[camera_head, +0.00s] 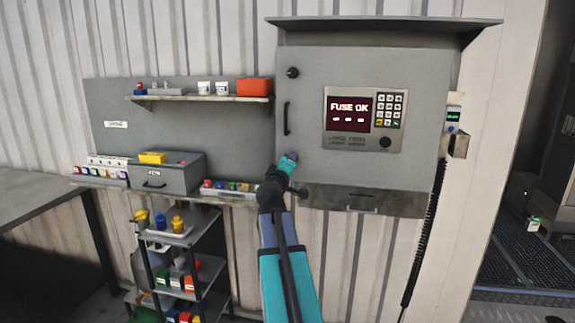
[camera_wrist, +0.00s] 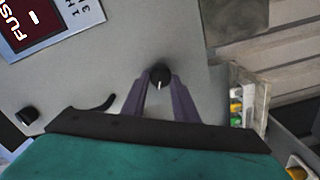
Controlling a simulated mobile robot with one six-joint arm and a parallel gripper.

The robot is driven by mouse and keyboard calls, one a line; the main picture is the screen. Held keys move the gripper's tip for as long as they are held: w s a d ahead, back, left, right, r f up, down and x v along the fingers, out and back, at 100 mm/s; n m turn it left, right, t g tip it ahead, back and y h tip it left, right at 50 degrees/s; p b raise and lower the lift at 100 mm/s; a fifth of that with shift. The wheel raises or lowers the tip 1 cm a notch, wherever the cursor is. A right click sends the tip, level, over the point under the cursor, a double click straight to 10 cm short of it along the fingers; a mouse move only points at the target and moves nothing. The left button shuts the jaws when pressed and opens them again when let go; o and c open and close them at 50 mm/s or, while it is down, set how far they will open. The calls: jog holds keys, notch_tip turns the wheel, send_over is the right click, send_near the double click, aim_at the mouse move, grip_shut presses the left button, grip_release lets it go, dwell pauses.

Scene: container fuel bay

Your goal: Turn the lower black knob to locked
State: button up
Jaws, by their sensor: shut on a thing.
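The grey fuse cabinet (camera_head: 345,170) hangs on the wall with its door closed. Its upper black knob (camera_head: 292,72) is near the door's top left; it also shows in the wrist view (camera_wrist: 27,115). The lower black knob (camera_wrist: 160,72) has a white pointer line that points down in the wrist view. My gripper (camera_wrist: 160,82) is shut on this knob, one purple finger on each side. In the head view my gripper (camera_head: 290,158) is at the door's lower left and hides the knob. I see no locked label.
A black door handle (camera_head: 286,118) lies between the two knobs. A keypad panel (camera_head: 364,120) reads FUSE OK. A ledge with a tray of coloured fuses (camera_head: 230,187) is just left of my gripper. A shelf with a red box (camera_head: 254,87) is above it.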

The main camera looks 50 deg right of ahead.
jog(key=n+p, duration=0.1)
jog(key=n, duration=0.4)
jog(key=shift+d+r, duration=0.15)
dwell(0.3)
jog(key=o, duration=1.1)
jog(key=shift+d, duration=0.1)
jog(key=shift+f, duration=0.2)
jog(key=shift+a, duration=0.2)
